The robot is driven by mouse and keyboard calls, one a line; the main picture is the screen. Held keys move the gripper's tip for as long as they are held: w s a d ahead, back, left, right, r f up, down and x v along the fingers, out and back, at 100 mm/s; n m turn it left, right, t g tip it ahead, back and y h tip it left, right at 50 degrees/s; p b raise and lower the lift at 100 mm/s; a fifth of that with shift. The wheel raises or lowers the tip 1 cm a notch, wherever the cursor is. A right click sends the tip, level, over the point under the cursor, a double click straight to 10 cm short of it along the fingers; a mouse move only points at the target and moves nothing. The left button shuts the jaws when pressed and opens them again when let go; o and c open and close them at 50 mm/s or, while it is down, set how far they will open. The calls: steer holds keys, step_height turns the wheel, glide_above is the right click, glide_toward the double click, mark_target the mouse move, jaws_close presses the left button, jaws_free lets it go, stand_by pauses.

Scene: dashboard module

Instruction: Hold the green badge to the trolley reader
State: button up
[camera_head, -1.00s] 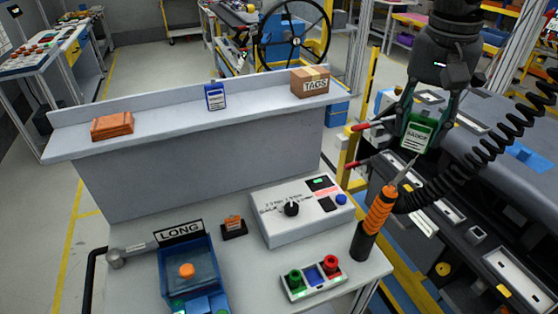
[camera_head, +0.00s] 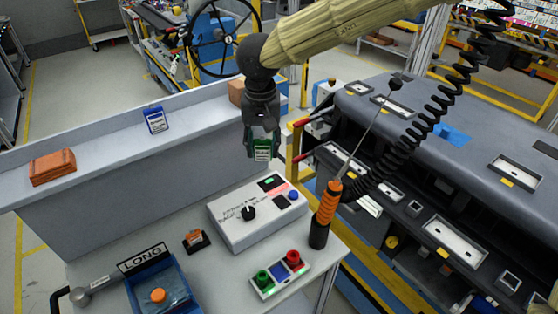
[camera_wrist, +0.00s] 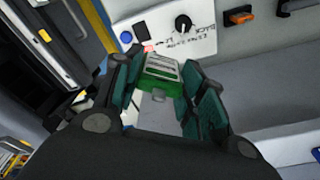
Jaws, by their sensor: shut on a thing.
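My gripper (camera_head: 262,140) points down and is shut on the green badge (camera_head: 263,153), which has a white label. The badge hangs behind and above the white control box (camera_head: 230,222) on the trolley, apart from it. The box carries a black knob, a dark pad with a green light (camera_head: 270,182), a pinkish patch and a blue button; I cannot tell for sure which part is the reader. In the wrist view the badge (camera_wrist: 160,85) sits between my fingers, with the white box (camera_wrist: 178,30) beyond it.
An orange-handled tool (camera_head: 327,205) stands upright at the trolley's right. A button strip (camera_head: 280,275) and blue tray (camera_head: 160,290) lie in front. A blue badge (camera_head: 155,120), a brown stack (camera_head: 52,167) and a partly hidden cardboard box (camera_head: 236,92) are on the shelf.

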steer(key=w+d+f+p, duration=0.2)
steer(key=f, duration=0.4)
steer(key=w+d+f+n+p, duration=0.1)
steer(key=w+d+f+p, duration=0.1)
steer(key=f, duration=0.5)
steer(key=shift+d, duration=0.4)
steer(key=shift+s+r+p, duration=0.1)
steer(key=shift+r+p, duration=0.05)
steer(key=shift+p, duration=0.75)
glide_above(281, 202)
steer(key=shift+f, duration=3.2)
steer(key=shift+p, duration=0.75)
steer(key=shift+d+r+p, duration=0.1)
steer(key=shift+r+p, duration=0.7)
steer(key=shift+r, duration=2.15)
